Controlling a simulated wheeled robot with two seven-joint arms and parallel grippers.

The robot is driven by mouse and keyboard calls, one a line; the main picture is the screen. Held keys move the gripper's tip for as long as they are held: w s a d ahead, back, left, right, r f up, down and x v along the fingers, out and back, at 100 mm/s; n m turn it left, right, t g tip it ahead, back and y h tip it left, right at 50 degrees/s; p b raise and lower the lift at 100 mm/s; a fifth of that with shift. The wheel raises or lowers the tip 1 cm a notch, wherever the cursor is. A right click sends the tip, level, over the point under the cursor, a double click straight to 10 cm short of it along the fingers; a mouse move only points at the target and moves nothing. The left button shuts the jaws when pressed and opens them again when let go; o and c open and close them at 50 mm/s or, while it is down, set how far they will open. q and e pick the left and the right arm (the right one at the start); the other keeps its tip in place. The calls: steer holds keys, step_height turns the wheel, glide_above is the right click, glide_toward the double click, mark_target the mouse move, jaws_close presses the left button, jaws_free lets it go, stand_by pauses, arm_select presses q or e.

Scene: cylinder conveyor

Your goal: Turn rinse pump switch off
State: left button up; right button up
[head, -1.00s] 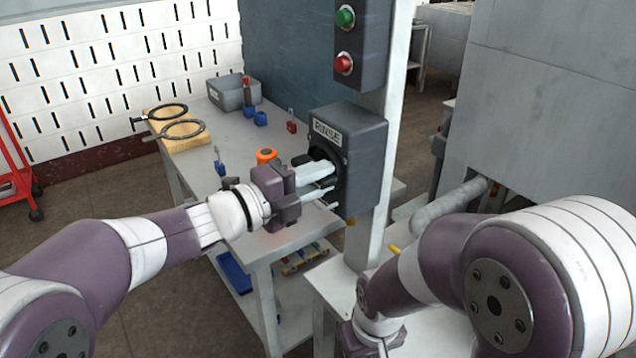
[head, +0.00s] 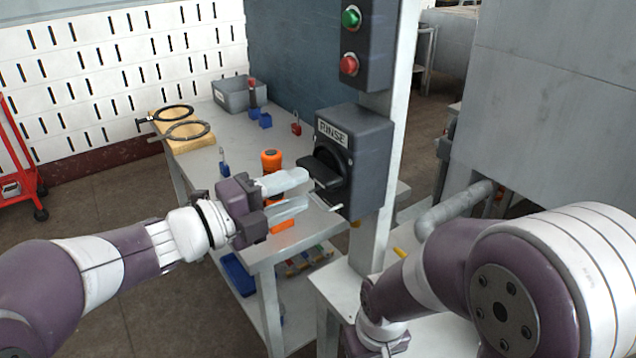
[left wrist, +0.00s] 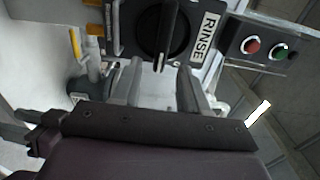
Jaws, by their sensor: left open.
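The rinse pump switch is a dark box (head: 371,165) with a RINSE label, mounted on a grey post. Its black rotary handle (head: 325,168) sticks out of a round dial, and in the head view it lies roughly level. The handle also shows in the left wrist view (left wrist: 160,40), just beyond the fingertips. My left gripper (head: 308,190) is open and empty, a short way left of and below the handle, apart from it. It also shows in the left wrist view (left wrist: 158,75). My right gripper is not visible; only my right arm shows.
Above the switch is a box with a green button (head: 351,18) and a red button (head: 348,65). Behind my left gripper stands a workbench with an orange-capped tool (head: 271,160), a grey bin (head: 232,95) and two rings. A grey pipe (head: 455,208) runs at right.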

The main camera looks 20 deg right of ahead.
arm_select(q)
steer(key=v, duration=0.6)
steer(key=shift+a, duration=0.35)
